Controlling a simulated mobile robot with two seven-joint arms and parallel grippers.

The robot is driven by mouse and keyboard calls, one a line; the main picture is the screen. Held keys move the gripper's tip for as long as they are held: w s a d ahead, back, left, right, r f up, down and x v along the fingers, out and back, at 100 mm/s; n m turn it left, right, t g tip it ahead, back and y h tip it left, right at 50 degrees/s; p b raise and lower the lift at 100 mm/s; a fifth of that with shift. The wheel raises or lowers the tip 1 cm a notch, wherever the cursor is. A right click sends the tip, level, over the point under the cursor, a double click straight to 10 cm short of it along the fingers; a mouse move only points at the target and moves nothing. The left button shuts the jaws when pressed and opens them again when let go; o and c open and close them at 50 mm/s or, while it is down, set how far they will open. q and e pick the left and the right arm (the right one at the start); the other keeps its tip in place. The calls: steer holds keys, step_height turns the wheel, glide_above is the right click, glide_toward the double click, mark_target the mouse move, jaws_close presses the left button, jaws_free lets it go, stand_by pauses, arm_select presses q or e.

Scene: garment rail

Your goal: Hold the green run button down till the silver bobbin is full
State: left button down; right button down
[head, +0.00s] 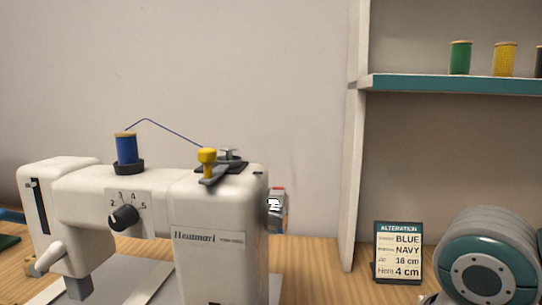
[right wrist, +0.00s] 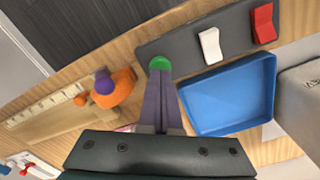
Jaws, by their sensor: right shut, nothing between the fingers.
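The green run button (right wrist: 157,63) is at the end of a dark grey switch panel (right wrist: 185,49) in the right wrist view. My right gripper (right wrist: 161,76) is shut and empty, its tips at the button's near edge and covering part of it. I cannot tell whether the button is pressed down. In the head view the silver bobbin (head: 230,153) sits on the winder on top of the white sewing machine (head: 215,203). A blue thread runs to it from the blue spool (head: 127,148). How much thread is on the bobbin is too small to tell. My left gripper is out of view.
The panel also carries a white rocker switch (right wrist: 210,45) and a red one (right wrist: 263,23). A blue tray (right wrist: 232,92) lies beside my fingers, an orange object (right wrist: 122,86) on the other side. A yellow knob (head: 207,156) stands by the bobbin. An alteration card (head: 398,252) stands right.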

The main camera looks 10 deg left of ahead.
steer(key=shift+f, duration=0.6)
steer(key=shift+f+b, duration=0.25)
steer(key=shift+b, duration=0.1)
stand_by(7.0)
